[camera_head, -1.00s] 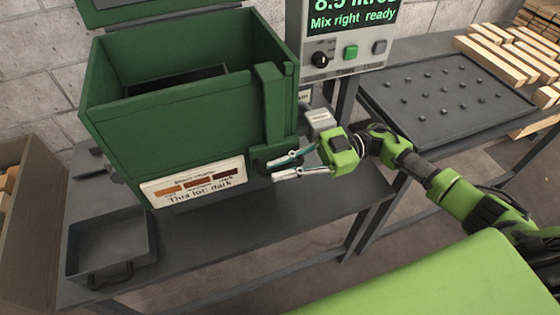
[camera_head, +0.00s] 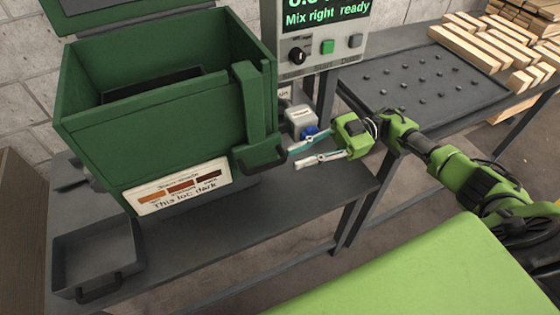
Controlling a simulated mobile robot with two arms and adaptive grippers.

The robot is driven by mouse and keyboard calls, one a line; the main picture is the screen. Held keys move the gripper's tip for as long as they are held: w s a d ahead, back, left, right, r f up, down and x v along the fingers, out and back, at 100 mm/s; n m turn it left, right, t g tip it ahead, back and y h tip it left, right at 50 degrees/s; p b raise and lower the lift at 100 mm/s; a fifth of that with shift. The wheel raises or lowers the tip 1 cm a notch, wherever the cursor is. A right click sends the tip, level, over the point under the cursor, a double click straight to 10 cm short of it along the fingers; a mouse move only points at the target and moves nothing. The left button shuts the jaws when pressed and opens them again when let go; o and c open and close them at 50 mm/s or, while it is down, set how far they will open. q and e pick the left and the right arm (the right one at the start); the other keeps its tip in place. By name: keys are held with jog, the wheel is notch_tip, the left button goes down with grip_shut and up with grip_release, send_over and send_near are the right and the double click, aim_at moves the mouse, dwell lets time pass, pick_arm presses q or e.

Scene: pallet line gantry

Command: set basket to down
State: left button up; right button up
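The green tank (camera_head: 150,130) stands on the dark bench at left, its top open. A dark shape (camera_head: 150,85) shows inside; I cannot tell whether this is the basket or how deep it sits. A green upright bar (camera_head: 258,100) runs down the tank's right front corner, with a dark handle (camera_head: 264,162) at its lower end. My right gripper (camera_head: 294,158) is open and empty just right of the handle, its fingers pointing left at it, apparently apart from it. My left gripper is not in view.
A small grey box (camera_head: 298,118) with a blue part (camera_head: 310,132) stands behind my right gripper. The control panel (camera_head: 320,45) reads "Mix right ready". A grey tray (camera_head: 97,258) sits at front left. A studded dark panel (camera_head: 420,82) and wooden slats lie right.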

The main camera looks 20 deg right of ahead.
jog(key=shift+d, duration=1.5)
